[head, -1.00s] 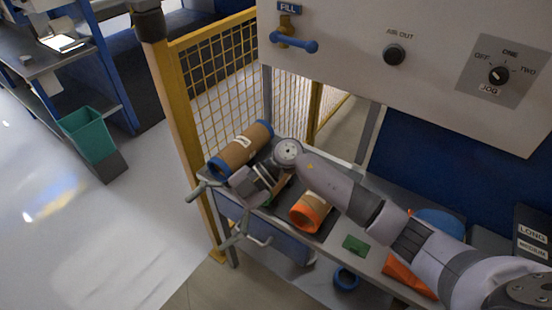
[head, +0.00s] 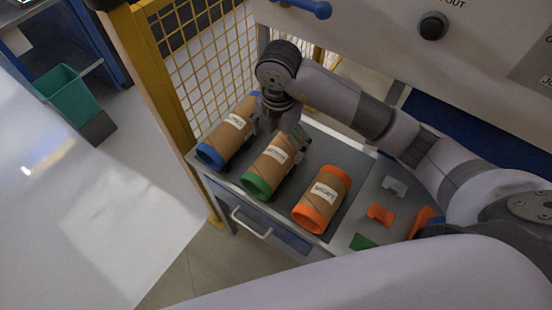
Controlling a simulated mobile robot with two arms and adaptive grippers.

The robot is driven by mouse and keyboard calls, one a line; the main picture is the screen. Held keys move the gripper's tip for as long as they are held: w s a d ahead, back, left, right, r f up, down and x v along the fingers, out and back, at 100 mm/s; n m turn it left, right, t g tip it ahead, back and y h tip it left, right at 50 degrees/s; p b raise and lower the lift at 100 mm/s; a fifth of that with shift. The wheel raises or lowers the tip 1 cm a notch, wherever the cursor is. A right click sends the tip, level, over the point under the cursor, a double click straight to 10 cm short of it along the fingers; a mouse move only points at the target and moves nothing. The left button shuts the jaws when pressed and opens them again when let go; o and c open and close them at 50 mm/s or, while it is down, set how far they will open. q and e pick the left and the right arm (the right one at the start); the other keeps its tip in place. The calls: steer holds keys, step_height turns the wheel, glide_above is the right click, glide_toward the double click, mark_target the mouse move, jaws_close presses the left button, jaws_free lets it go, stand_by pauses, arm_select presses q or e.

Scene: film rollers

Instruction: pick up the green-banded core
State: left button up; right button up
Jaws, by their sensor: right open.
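The green-banded core (head: 269,165) is a brown cardboard tube with green end bands and a white label. It lies in the middle of three cores on the grey cart top. My right gripper (head: 279,139) is open and points down over the far end of this core, one finger on each side. I cannot tell whether the fingers touch it. The blue-banded core (head: 228,137) lies to its left, close to the left finger. The orange-banded core (head: 322,199) lies to its right. My left gripper is out of view.
Orange scraps (head: 380,214), a green piece (head: 362,242) and a grey piece (head: 394,186) lie on the cart's right part. A yellow mesh fence (head: 205,75) and a white panel with a black knob (head: 433,26) stand behind. A teal bin (head: 72,92) stands left on open floor.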

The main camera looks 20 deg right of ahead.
mark_target(278, 155)
step_height(278, 155, down, 5)
steer(key=shift+w+r+p, duration=0.1)
steer(key=shift+r+p, duration=0.1)
steer(key=shift+p, duration=0.2)
steer(key=shift+f, duration=0.25)
steer(key=f, duration=0.1)
steer(key=f+p, duration=0.1)
steer(key=f, duration=0.1)
steer(key=f+p, duration=0.1)
steer(key=shift+w+a+f, duration=0.15)
steer(key=shift+w+f, duration=0.05)
steer(key=shift+w, duration=0.1)
steer(key=shift+f, duration=0.2)
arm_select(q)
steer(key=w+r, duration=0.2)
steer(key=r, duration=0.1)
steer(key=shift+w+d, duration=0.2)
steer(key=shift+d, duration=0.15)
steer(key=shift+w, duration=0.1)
arm_select(e)
steer(key=shift+c, duration=0.5)
steer(key=c, duration=1.3)
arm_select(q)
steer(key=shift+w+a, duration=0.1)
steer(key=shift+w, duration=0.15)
arm_select(e)
steer(key=shift+c, duration=0.6)
